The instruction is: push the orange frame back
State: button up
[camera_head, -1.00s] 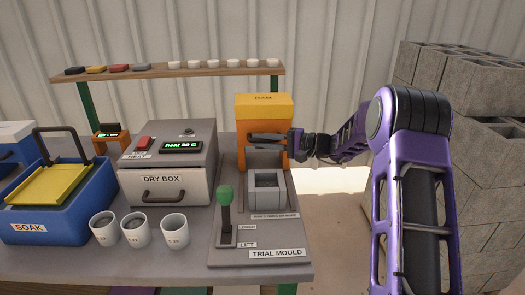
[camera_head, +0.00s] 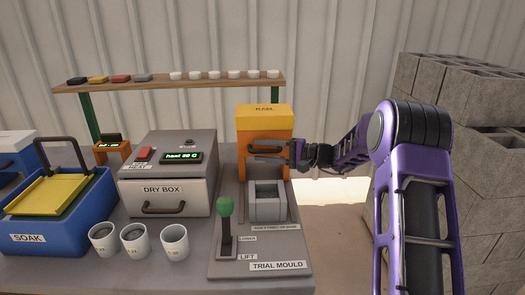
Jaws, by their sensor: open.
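The orange frame (camera_head: 265,118), labelled RAM on its yellow-orange top, stands upright at the back of the grey trial mould base (camera_head: 228,262). A dark bar handle (camera_head: 265,149) shows on its front face. My gripper (camera_head: 268,158) reaches in from the right, its fingers open in front of the frame at about handle height. I cannot tell whether the fingers touch the handle or the frame. The grey mould box (camera_head: 267,205) sits in front of the frame, below my gripper, with an open top. The gripper hides part of the frame's lower front.
A green-knobbed lever (camera_head: 226,225) stands at the front left of the base. The dry box (camera_head: 165,190), three cups (camera_head: 134,240) and the blue soak tub (camera_head: 60,225) are to the left. A shelf (camera_head: 180,83) runs behind. Concrete blocks (camera_head: 460,150) are at the right.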

jog(key=v, duration=1.7)
